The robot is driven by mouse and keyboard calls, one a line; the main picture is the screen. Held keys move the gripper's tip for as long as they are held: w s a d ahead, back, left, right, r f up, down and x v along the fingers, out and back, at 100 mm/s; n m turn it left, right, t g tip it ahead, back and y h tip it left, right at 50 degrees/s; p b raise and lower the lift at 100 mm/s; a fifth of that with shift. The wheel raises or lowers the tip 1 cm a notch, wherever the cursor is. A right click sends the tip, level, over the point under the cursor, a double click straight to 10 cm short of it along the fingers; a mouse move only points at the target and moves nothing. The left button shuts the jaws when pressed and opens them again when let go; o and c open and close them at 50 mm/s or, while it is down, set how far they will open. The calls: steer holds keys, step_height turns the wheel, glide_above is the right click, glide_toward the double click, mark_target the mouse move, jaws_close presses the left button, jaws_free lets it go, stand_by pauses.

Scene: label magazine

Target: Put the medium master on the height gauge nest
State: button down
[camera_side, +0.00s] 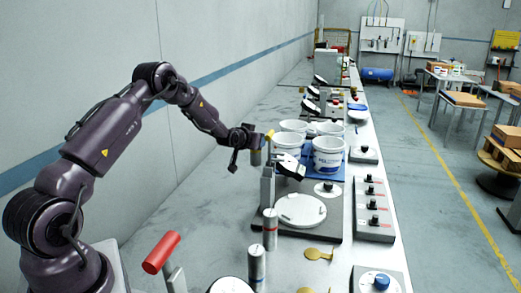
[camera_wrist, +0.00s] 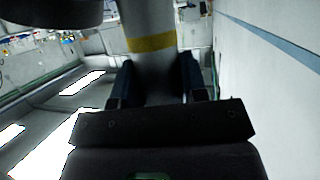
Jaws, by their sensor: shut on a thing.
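My gripper (camera_wrist: 155,88) is shut on a pale grey cylinder (camera_wrist: 148,72) with a yellow band, the master, in the wrist view. The cylinder stands between the two dark fingers, its far end running out of the top of the picture. I cannot tell which part is the height gauge nest.
White buckets (camera_side: 328,155) stand on a blue mat right of my gripper. Control boxes (camera_side: 373,208) line the right edge. The bench's left part is bare.

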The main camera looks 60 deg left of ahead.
steer(key=v, duration=0.9)
steer(key=s+d+r+m+t+h, duration=0.1)
steer(key=s+d+r+m+h, duration=0.15)
steer(key=d+r, duration=1)
steer(key=s+d+m+h, duration=0.3)
steer(key=d+m+h, duration=0.55)
steer(key=d, duration=1.05)
step_height(320, 180, down, 9)
steer(key=w+n+t+y, duration=0.1)
steer(key=w+n+y, duration=0.1)
steer(key=n+y, duration=0.25)
steer(key=shift+h, duration=0.35)
steer(key=shift+d+f+v, duration=0.1)
steer(key=shift+d+v, duration=0.05)
steer(key=shift+v, duration=0.9)
steer(key=shift+d+f+v, duration=0.15)
steer(key=shift+v, duration=0.85)
